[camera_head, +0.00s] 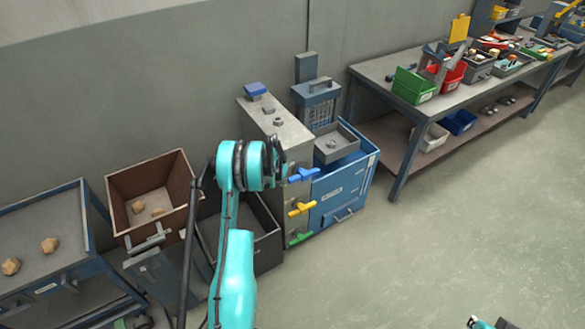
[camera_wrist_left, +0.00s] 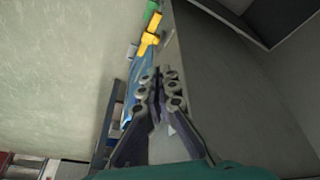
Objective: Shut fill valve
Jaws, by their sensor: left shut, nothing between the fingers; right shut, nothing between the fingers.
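A tall grey cabinet (camera_head: 280,135) carries a blue valve handle (camera_head: 303,175), a yellow one (camera_head: 301,209) and a green one (camera_head: 300,239), one above the other. I cannot read which is the fill valve. The yellow handle (camera_wrist_left: 149,41) and green handle (camera_wrist_left: 151,14) also show in the left wrist view, beyond my fingers. My left gripper (camera_wrist_left: 160,80) is shut and empty beside the cabinet face. In the head view its fingers are mostly hidden behind my teal wrist, close to the blue handle. Only a sliver of my right gripper (camera_head: 492,323) shows at the bottom edge, far from the handles.
A blue cabinet (camera_head: 345,190) with a grey tray on top stands right of the handles. A dark open bin (camera_head: 265,240) and a brown bin (camera_head: 175,170) stand left. A workbench (camera_head: 375,70) with colored bins is at back right. The floor at right is clear.

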